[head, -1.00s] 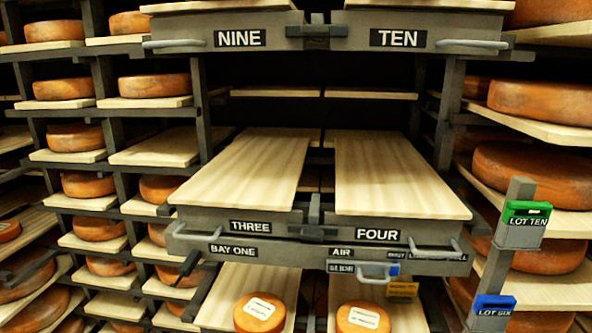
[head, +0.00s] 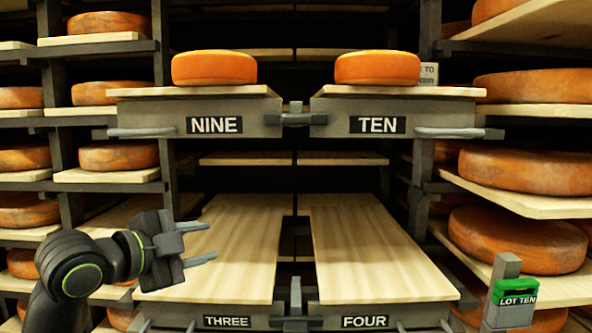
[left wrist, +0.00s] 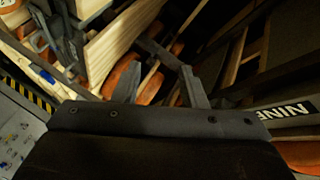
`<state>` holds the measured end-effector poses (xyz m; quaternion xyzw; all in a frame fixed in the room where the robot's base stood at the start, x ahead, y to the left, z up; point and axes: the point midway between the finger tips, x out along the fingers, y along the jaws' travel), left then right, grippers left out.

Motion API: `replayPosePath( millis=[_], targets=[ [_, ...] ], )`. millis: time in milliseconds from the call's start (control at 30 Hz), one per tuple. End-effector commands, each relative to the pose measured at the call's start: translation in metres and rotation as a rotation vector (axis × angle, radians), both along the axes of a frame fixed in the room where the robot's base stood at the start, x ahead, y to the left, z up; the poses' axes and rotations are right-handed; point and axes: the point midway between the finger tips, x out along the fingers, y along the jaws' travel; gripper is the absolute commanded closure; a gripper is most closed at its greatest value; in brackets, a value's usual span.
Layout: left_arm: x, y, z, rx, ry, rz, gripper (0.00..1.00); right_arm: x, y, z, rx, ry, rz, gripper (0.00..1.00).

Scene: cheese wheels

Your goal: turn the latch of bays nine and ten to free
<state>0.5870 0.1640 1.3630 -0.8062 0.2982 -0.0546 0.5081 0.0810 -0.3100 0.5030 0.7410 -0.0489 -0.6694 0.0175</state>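The latch (head: 296,119) is a dark grey bar lying horizontally across the gap between the fronts of bay nine (head: 160,119) and bay ten (head: 443,113). It seems to span both fronts. My left gripper (head: 208,243) is below and left of the latch, under the NINE front and over the left board below. Its two fingers point right, apart and empty. In the left wrist view the left gripper (left wrist: 161,88) also shows its fingers spread with nothing between them, and the NINE label (left wrist: 283,112) is at the right edge. My right gripper is not in view.
A cheese wheel sits on bay nine (head: 214,68) and another on bay ten (head: 377,68). Bar handles flank both fronts. Below are the empty boards of bays three (head: 225,240) and four (head: 365,240), with an upright latch (head: 296,297) between them. Loaded shelves stand at both sides.

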Motion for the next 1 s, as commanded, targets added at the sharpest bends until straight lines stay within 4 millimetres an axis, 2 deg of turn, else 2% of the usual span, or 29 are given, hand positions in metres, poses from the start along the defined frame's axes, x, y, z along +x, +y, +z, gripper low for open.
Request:
replayPosePath(
  millis=[33, 200, 300, 400, 500, 633, 1000],
  targets=[
    [-0.005, -0.006, 0.033, 0.033, -0.07, -0.036, 0.62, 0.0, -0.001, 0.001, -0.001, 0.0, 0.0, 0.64],
    [-0.035, -0.025, 0.122, 0.145, -0.279, -0.152, 0.62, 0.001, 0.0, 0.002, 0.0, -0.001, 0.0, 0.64],
    [-0.054, -0.033, 0.16, 0.199, -0.376, -0.2, 0.62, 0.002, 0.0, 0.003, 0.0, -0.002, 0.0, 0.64],
    [-0.07, -0.038, 0.185, 0.237, -0.443, -0.233, 0.62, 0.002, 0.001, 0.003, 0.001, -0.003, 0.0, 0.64],
    [-0.078, -0.041, 0.197, 0.258, -0.478, -0.25, 0.62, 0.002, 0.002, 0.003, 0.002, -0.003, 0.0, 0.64],
    [-0.079, -0.044, 0.202, 0.263, -0.49, -0.257, 0.62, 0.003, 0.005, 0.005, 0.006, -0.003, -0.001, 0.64],
    [-0.048, -0.075, 0.203, 0.258, -0.485, -0.259, 0.62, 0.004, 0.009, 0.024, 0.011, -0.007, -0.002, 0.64]
  ],
)
